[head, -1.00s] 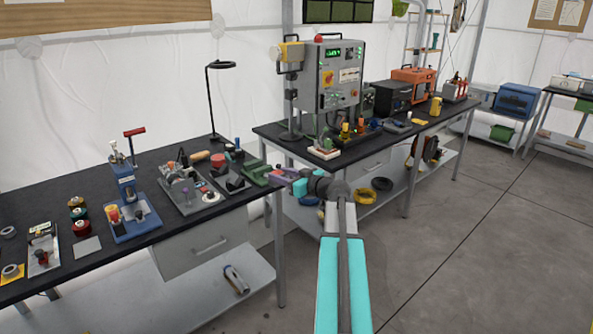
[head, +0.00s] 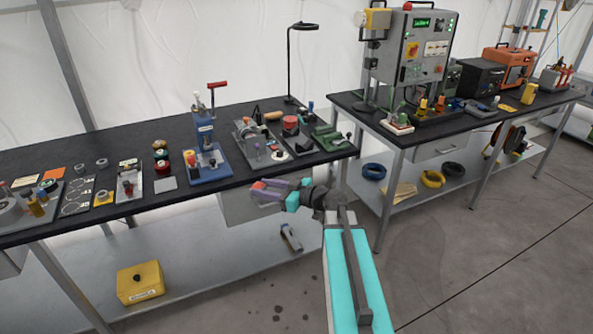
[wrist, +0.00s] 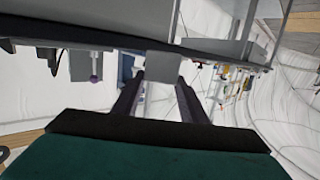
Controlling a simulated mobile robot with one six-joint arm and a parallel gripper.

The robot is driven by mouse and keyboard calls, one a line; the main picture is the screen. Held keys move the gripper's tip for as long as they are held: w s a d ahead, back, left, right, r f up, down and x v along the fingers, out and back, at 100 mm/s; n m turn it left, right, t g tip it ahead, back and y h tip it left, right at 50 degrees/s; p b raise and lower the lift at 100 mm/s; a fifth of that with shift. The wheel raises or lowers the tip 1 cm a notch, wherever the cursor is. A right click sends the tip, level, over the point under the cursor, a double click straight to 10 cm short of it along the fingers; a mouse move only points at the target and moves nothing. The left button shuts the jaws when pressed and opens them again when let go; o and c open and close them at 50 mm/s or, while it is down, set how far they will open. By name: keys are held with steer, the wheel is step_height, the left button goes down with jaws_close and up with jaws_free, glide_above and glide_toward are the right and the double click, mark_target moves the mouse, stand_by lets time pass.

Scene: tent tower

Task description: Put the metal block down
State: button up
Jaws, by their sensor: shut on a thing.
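My gripper (head: 262,190) has purple fingers and is at the front edge of the left bench (head: 100,153), in front of its drawer. In the wrist view my gripper (wrist: 161,82) is shut on a plain grey block, the metal block (wrist: 162,64), held between the fingertips. In the head view the block is hard to make out; a small reddish patch shows at the fingers. I cannot see the block resting on anything.
On the left bench stand a blue press (head: 207,155), a grey square plate (head: 165,184) and several small parts. A second bench at right carries a grey control cabinet (head: 415,50). A yellow box (head: 140,283) sits on the lower shelf. Open floor lies at right.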

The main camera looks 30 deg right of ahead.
steer(key=s+a+f+n+g+y, duration=0.1)
steer(key=s+a+n+g+y, duration=0.1)
steer(key=a, duration=0.5)
steer(key=s+a+n+g+y, duration=0.2)
steer(key=s+a, duration=0.3)
steer(key=a, duration=0.3)
steer(key=shift+s+f, duration=0.15)
steer(key=shift+f, duration=0.25)
